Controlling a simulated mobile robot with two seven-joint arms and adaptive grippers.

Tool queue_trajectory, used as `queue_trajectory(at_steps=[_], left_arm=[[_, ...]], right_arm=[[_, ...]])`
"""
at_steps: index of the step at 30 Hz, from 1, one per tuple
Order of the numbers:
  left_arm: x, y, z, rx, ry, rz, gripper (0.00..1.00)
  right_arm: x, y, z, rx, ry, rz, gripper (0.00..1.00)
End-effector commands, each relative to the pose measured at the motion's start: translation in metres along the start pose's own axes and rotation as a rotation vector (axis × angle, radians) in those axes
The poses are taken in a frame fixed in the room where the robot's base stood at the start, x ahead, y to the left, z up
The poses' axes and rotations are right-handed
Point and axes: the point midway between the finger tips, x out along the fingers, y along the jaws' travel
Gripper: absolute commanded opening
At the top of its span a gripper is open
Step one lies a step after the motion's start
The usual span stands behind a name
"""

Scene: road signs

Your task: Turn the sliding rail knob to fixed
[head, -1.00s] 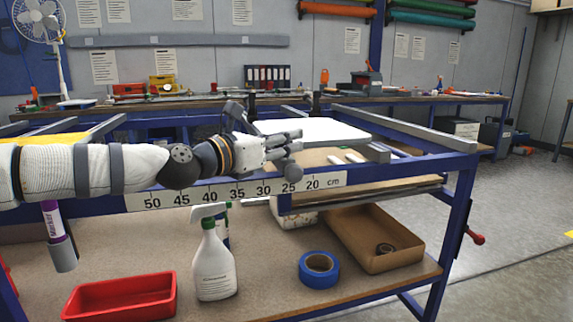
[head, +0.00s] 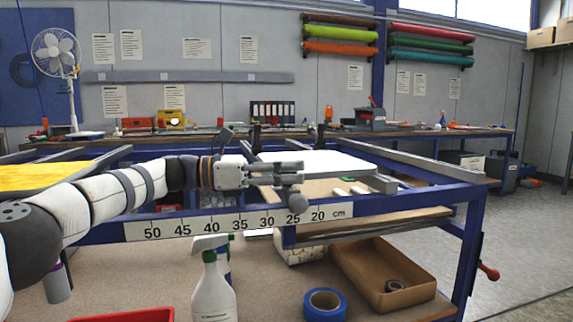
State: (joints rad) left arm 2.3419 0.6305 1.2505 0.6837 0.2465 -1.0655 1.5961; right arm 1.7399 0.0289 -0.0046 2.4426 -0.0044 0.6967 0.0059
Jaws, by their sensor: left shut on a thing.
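The sliding rail knob (head: 298,204) is a grey rounded piece at the front rail of the blue workbench, just above the ruler strip (head: 240,222) near the 25 mark. My left gripper (head: 291,174) reaches in from the left, lying about level, and its fingers are shut on the knob. The fingers hide the upper part of the knob, so its turn position cannot be told. My right gripper is not in view.
A white board (head: 318,162) lies on the bench frame behind the gripper. Below, the shelf holds a spray bottle (head: 213,290), blue tape (head: 324,304), a cardboard tray (head: 385,300) and a red bin (head: 125,315). Floor is clear at right.

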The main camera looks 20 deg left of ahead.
Motion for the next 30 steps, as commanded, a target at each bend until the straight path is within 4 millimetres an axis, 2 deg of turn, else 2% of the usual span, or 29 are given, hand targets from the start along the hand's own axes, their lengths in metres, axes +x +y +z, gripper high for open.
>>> queue_trajectory(at_steps=[17, 18, 21, 30], left_arm=[[0.0008, -0.0003, -0.0029, -0.003, 0.005, -0.025, 0.02], [0.0008, -0.0003, -0.003, -0.003, 0.005, -0.025, 0.32], [0.0008, -0.0003, -0.0028, -0.003, 0.005, -0.025, 0.49], [-0.0024, 0.0003, -0.0013, -0.002, 0.003, -0.023, 0.49]], right_arm=[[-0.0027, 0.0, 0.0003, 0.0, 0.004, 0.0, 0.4], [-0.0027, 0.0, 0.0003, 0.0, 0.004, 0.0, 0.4], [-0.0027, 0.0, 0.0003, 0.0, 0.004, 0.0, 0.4], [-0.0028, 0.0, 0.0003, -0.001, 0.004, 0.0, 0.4]])
